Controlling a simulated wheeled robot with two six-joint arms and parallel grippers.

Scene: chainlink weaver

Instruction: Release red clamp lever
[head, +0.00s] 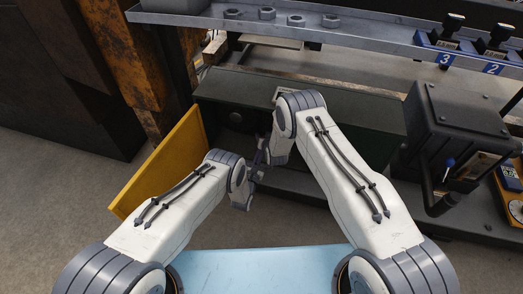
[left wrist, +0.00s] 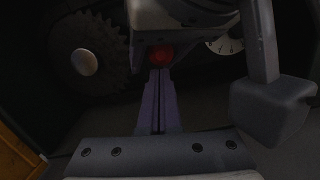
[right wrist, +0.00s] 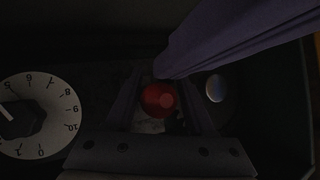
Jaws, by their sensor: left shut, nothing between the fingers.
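The red knob of the clamp lever (right wrist: 159,99) shows in the right wrist view inside the dark green machine housing. My right gripper (right wrist: 160,88) is open, its fingers on either side of the knob with narrow gaps visible. My left gripper (left wrist: 160,74) is shut and empty, its fingertips close to the red knob (left wrist: 161,56). In the right wrist view the left fingers (right wrist: 215,45) slant in just above the knob; I cannot tell if they touch. In the head view both grippers meet at the housing front, and the knob is hidden there.
A numbered white dial (right wrist: 45,120) and a round metal knob (right wrist: 215,88) flank the knob. A toothed gear (left wrist: 90,50) sits on the back wall. A yellow door (head: 168,160) stands open at the left. A metal shelf (head: 345,40) crosses above; a dark box (head: 455,135) stands right.

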